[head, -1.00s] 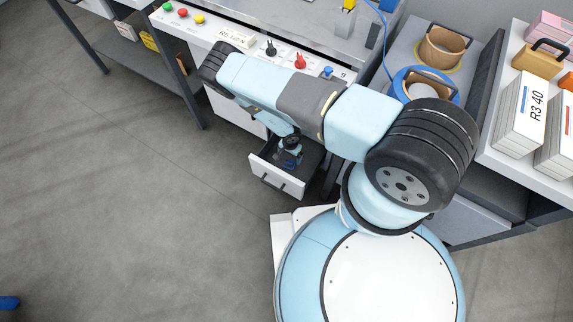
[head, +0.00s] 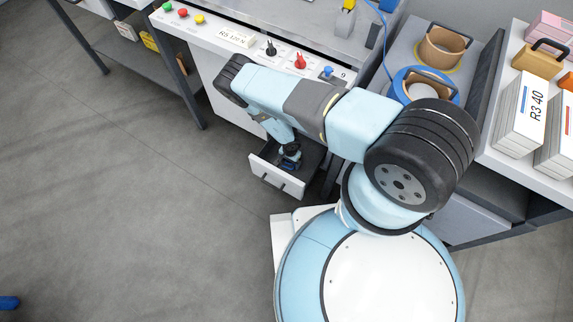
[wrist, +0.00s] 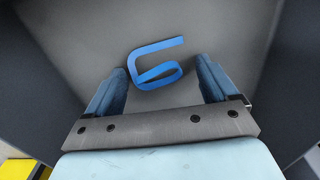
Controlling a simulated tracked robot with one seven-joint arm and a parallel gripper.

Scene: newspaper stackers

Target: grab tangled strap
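The strap (wrist: 154,47) is a blue band bent into a loop with one free end. In the wrist view it lies on the grey floor of the open drawer (wrist: 92,32). My gripper (wrist: 163,77) is open, with its two blue fingers on either side of the strap's near part and nothing held between them. Most of the strap lies ahead of the fingertips. In the head view my gripper (head: 290,158) is down at the open drawer (head: 279,180), and the strap is hidden there.
Dark drawer walls rise close on both sides of my gripper. A bench (head: 295,38) with coloured knobs stands above the drawer. Tape rolls (head: 442,46) and white boxes (head: 523,108) sit on surfaces to the right. Open floor lies to the left.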

